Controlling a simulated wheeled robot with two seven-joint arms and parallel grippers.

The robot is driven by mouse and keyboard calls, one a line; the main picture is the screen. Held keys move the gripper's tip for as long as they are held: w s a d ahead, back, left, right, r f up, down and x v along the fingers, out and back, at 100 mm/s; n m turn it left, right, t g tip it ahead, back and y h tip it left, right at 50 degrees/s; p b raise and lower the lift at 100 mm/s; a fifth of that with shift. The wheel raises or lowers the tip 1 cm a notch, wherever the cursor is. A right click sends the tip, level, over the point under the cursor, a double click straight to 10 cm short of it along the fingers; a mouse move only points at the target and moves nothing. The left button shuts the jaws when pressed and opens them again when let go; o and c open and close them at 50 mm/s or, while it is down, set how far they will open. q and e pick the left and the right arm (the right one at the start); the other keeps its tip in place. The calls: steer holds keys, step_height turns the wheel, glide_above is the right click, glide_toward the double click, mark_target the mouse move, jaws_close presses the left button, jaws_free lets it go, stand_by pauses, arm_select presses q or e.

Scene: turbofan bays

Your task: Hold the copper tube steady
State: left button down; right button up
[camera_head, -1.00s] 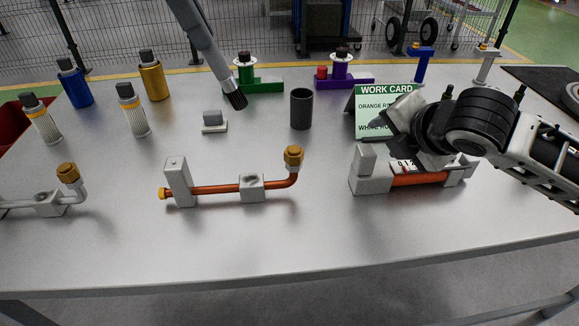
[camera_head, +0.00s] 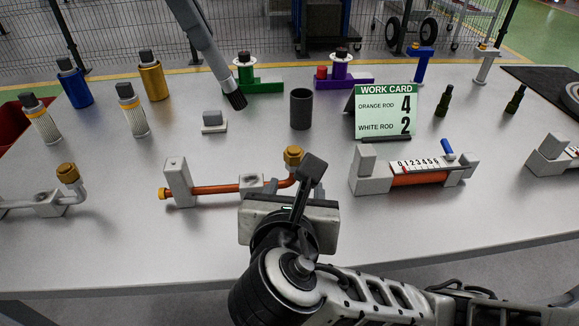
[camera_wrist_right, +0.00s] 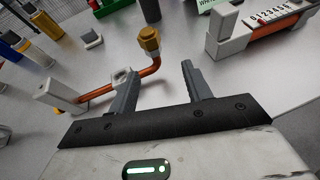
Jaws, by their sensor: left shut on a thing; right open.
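The copper tube (camera_head: 215,189) lies level in a grey holder with a tall post (camera_head: 180,183) at its left and a low block (camera_head: 251,183) near its bend. Its right end turns up to a gold nut (camera_head: 293,157). My right gripper (camera_head: 305,180) is just in front of this bend and hides part of it. In the right wrist view, the gripper (camera_wrist_right: 156,70) is open, and the tube's bend (camera_wrist_right: 154,65) shows between the two fingers. I cannot tell whether a finger touches it. My left gripper is in neither view.
A holder with an orange rod and a numbered scale (camera_head: 420,164) stands to the right, with a work card (camera_head: 387,112) behind it. A dark cup (camera_head: 301,108) and a small grey block (camera_head: 213,121) stand behind the tube. A silver tube (camera_head: 70,198) is at left.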

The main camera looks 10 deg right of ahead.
steer(key=shift+a+f+n, duration=0.1)
steer(key=shift+a+n, duration=0.2)
steer(key=shift+a, duration=0.1)
steer(key=shift+w+f, duration=0.1)
steer(key=shift+w, duration=0.1)
steer(key=x, duration=1.1)
steer(key=shift+w, duration=0.15)
jaws_close()
